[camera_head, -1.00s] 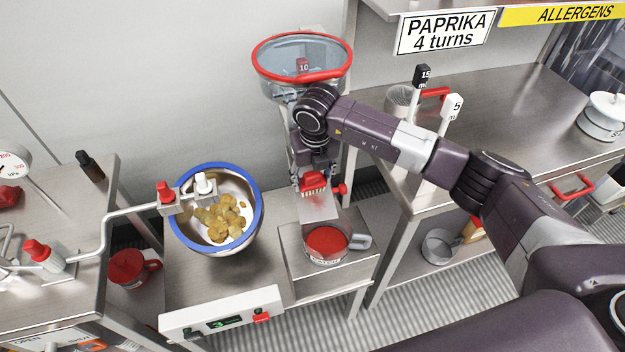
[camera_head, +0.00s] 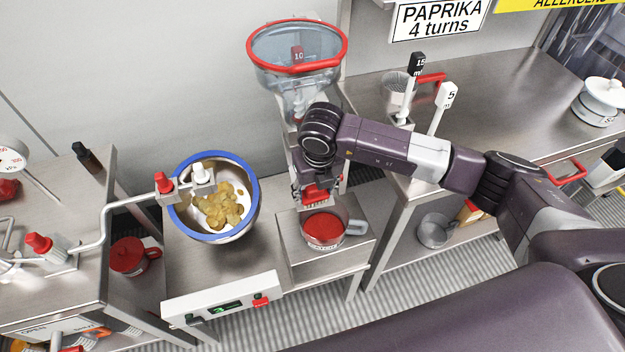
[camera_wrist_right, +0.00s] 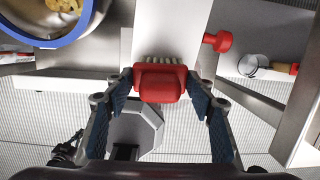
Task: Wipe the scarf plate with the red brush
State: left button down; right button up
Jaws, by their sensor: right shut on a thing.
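My right gripper (camera_head: 316,187) is shut on the red brush (camera_head: 317,196), just above the cup of red powder (camera_head: 325,231). In the right wrist view the red brush (camera_wrist_right: 160,82) sits between both fingers of the gripper (camera_wrist_right: 160,90), its pale bristles against the pale scarf plate (camera_wrist_right: 172,32). I cannot tell whether the bristles touch the plate. In the head view the brush and gripper hide most of the plate. My left gripper is not in view.
The clear hopper (camera_head: 296,62) with a red rim stands behind the arm. A red knob (camera_wrist_right: 217,41) sticks out beside the plate. A steel table (camera_head: 505,100) is at right.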

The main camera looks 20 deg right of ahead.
jog(key=shift+s+f, duration=0.1)
jog(key=shift+s, duration=0.2)
jog(key=shift+r+p, duration=0.4)
jog(key=shift+r, duration=0.15)
jog(key=r, duration=0.1)
jog(key=r+p, duration=0.1)
jog(key=r, duration=0.1)
jog(key=r+p, duration=0.1)
jog(key=shift+s+r, duration=0.15)
jog(key=shift+s, duration=0.2)
jog(key=shift+s+r+p, duration=0.15)
jog(key=shift+r+p, duration=0.2)
